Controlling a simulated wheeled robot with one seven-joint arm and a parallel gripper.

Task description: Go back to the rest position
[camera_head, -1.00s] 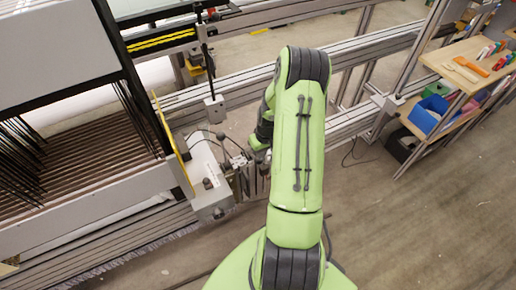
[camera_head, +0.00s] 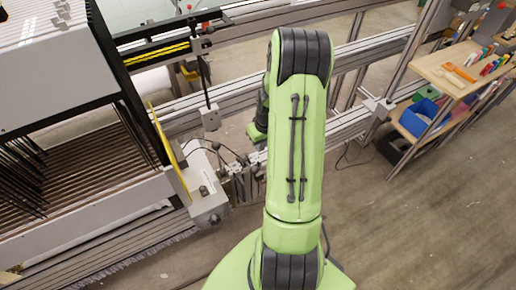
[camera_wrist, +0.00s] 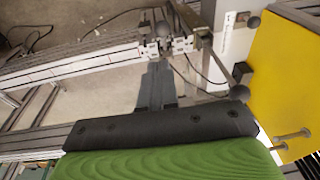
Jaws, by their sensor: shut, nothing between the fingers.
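My gripper (camera_wrist: 154,80) shows in the wrist view as a narrow grey pair of fingers, shut and empty, beyond its dark mount and green wrist. A metal bracket with clamps (camera_wrist: 172,46) lies beyond the fingertips in that view; I cannot tell the exact gap.
The yellow plate is close at the right in the wrist view (camera_wrist: 288,75). Metal rails (camera_head: 345,50) run behind my arm. A wooden shelf (camera_head: 450,66) with tools and a blue bin (camera_head: 425,115) stands at the right. The floor (camera_head: 425,220) at the lower right is clear.

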